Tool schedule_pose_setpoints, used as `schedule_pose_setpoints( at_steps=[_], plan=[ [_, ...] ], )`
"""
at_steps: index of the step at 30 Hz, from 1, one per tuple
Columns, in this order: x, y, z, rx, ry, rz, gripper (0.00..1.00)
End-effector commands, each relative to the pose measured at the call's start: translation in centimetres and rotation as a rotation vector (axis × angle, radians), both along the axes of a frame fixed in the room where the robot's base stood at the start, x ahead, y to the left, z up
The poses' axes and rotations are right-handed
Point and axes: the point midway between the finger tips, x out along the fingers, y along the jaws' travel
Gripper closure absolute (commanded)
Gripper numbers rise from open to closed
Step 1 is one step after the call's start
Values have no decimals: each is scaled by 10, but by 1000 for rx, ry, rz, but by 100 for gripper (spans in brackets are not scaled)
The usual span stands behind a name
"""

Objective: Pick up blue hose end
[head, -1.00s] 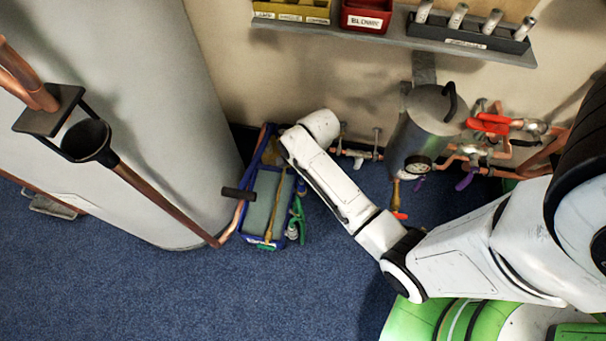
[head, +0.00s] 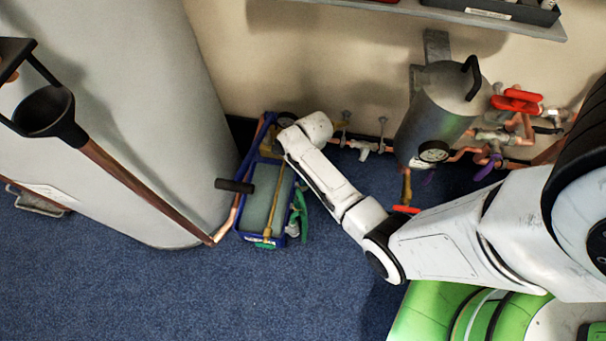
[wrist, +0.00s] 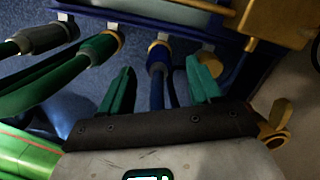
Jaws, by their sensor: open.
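In the wrist view the blue hose end (wrist: 158,66) has a brass collar at its tip and sits at a white-topped fitting on a blue frame. My gripper (wrist: 160,67) is open, with one teal finger on each side of the blue hose. Gaps show between the hose and both fingers, so it is not gripped. In the head view my arm reaches down to the blue-framed cart (head: 262,205) by the grey tank. My gripper and the blue hose end cannot be made out there.
In the wrist view a green hose end (wrist: 98,48) and a grey-sleeved hose end (wrist: 45,38) lie left of my gripper. A brass cap (wrist: 210,62) is close beyond the right finger. In the head view a grey tank (head: 150,130) stands left; blue carpet (head: 180,290) is clear in front.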

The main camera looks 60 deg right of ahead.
Motion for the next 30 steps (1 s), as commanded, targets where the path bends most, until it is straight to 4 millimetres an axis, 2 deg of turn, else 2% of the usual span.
schedule_pose_setpoints(
  at_steps=[1,7,16,30],
  plan=[
    [-1,0,-11,1,2,0,37],
    [0,2,-38,1,1,0,37],
    [1,3,-41,0,0,0,37],
    [1,3,-42,1,1,0,81]
  ],
)
